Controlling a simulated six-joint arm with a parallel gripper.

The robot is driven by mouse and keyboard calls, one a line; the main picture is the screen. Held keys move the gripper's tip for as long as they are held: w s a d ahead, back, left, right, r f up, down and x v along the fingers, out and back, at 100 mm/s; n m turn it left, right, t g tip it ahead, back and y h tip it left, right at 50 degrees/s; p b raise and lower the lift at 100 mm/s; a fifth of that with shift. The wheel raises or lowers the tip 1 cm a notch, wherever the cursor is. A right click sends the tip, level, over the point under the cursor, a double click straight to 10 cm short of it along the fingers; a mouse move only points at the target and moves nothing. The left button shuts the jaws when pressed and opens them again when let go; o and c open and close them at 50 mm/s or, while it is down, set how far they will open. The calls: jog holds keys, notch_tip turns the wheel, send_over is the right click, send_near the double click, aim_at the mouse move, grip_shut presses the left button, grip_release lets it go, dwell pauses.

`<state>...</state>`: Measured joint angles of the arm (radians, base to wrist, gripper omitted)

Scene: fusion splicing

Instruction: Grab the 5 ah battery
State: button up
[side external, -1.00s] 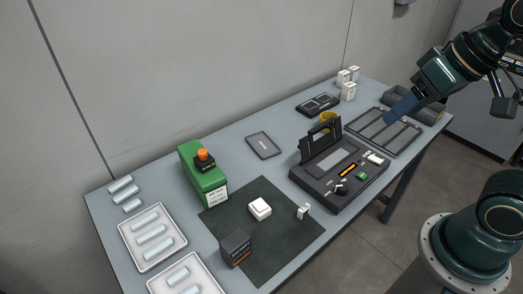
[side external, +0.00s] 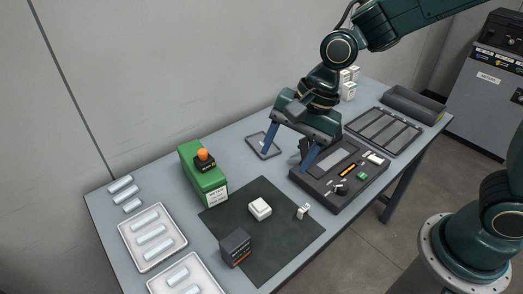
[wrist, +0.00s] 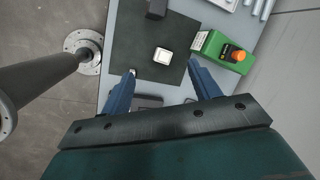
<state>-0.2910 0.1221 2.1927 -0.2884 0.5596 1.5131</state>
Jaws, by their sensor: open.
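A dark box with an orange stripe (side external: 235,247) stands at the front of the dark mat (side external: 283,236); it may be the 5 Ah battery, but I cannot read its label. It also shows at the top of the wrist view (wrist: 156,9). My gripper (side external: 286,160) is open and empty, above the table near the splicer (side external: 338,178), behind and to the right of the dark box and apart from it. In the wrist view my fingers (wrist: 161,70) are spread wide, with a small white box (wrist: 163,54) in line between them.
A green block with an orange knob (side external: 203,177) stands left of the mat. A small white piece (side external: 303,211) lies on the mat. White trays (side external: 153,238) with pale cylinders are at front left. A dark slotted tray (side external: 384,131) and a bin (side external: 414,104) are at right.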

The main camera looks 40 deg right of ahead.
aim_at(238, 238)
jog(key=shift+w+a+f+m+g+y, duration=0.25)
jog(key=shift+a+f+m, duration=0.7)
jog(key=shift+a+f, duration=1.5)
jog(key=shift+w+a+f+m+g, duration=0.1)
jog(key=shift+a+f+m+g, duration=0.3)
jog(key=shift+a+f+m, duration=1.85)
jog(key=shift+w+a+f+n+g+y, duration=0.3)
jog(key=shift+a+f, duration=0.9)
jog(key=shift+f, duration=2.75)
jog(key=shift+s, duration=0.2)
jog(key=shift+x, duration=2.6)
jog(key=c, duration=1.3)
jog(key=shift+r, duration=0.2)
jog(key=shift+o, duration=0.3)
notch_tip(238, 238, up, 20)
